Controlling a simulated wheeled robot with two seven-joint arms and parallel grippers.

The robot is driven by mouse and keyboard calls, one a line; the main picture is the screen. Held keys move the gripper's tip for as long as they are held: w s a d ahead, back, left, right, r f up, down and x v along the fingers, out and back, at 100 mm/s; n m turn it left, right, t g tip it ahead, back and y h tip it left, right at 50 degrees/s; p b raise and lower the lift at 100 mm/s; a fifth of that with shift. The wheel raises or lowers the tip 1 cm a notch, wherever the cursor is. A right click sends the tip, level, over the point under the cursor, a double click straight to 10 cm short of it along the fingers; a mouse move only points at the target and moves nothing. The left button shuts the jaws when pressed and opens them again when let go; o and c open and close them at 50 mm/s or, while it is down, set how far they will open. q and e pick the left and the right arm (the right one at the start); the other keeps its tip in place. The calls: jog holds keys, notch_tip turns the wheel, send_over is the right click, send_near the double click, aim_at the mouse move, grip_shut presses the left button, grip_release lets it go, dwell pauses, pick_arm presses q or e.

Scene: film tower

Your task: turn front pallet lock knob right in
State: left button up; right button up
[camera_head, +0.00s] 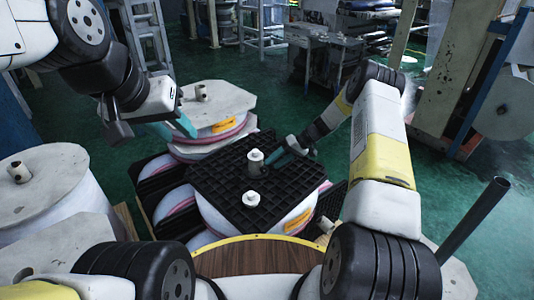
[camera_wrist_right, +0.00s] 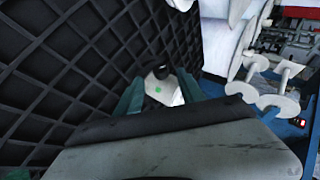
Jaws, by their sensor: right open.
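A black grid pallet (camera_head: 225,181) lies on top of a film roll stack in the middle of the head view. A white stepped knob (camera_head: 255,162) stands upright near its centre, and a lower white knob (camera_head: 251,198) sits nearer to me. My right gripper (camera_head: 284,152) is low over the pallet, just right of the farther knob.
Another roll stack with a pale top plate (camera_head: 222,103) stands behind the pallet. A large white roll (camera_head: 50,205) stands at the left. A dark post (camera_head: 475,228) rises at the right. A ladder (camera_head: 150,35) and benches stand farther back on green floor.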

jog(key=shift+v, duration=1.85)
